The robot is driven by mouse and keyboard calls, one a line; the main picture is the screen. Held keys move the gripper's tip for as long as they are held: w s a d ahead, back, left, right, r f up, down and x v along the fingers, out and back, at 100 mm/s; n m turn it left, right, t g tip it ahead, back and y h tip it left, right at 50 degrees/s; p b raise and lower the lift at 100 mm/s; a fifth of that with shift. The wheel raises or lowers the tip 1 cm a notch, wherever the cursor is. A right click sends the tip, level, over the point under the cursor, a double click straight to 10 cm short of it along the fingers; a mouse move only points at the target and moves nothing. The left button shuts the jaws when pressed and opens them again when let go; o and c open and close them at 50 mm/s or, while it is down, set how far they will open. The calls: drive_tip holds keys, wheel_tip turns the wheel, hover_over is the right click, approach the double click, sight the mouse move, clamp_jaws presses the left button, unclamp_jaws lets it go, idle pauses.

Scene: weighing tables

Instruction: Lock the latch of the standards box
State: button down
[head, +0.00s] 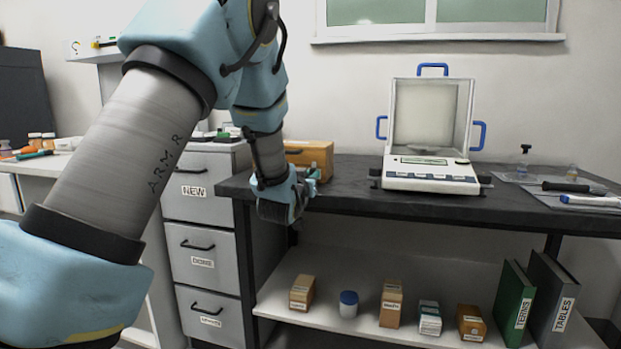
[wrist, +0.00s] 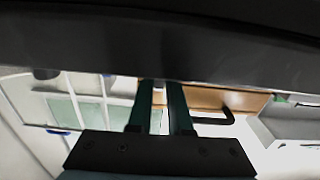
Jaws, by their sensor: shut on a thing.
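The standards box (head: 318,152) is a wooden box at the left end of the dark table, with a dark handle on its face. In the wrist view, which is upside down, the box (wrist: 205,98) shows behind and right of my fingers, with its black handle (wrist: 228,118) clear of them. My gripper (head: 308,182) is at the table's front left edge, just in front of the box. Its two green fingers (wrist: 160,90) stand a little apart, shut on a small part at the box front, apparently the latch. The latch itself is hidden, so its position cannot be told.
The dark table (head: 350,200) lies close to my fingers. A balance with blue handles (head: 430,172) stands right of the box. A drawer cabinet (head: 200,220) is at left. Small boxes and binders stand on the lower shelf (head: 350,262). The table between box and balance is clear.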

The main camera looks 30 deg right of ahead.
drive_tip(key=shift+f, duration=0.1)
drive_tip(key=c, duration=1.1)
unclamp_jaws()
drive_tip(key=shift+s, duration=0.1)
drive_tip(key=b+v, duration=0.1)
drive_tip(key=v, duration=0.9)
drive_tip(key=shift+s+a, duration=0.25)
drive_tip(key=shift+a, duration=0.05)
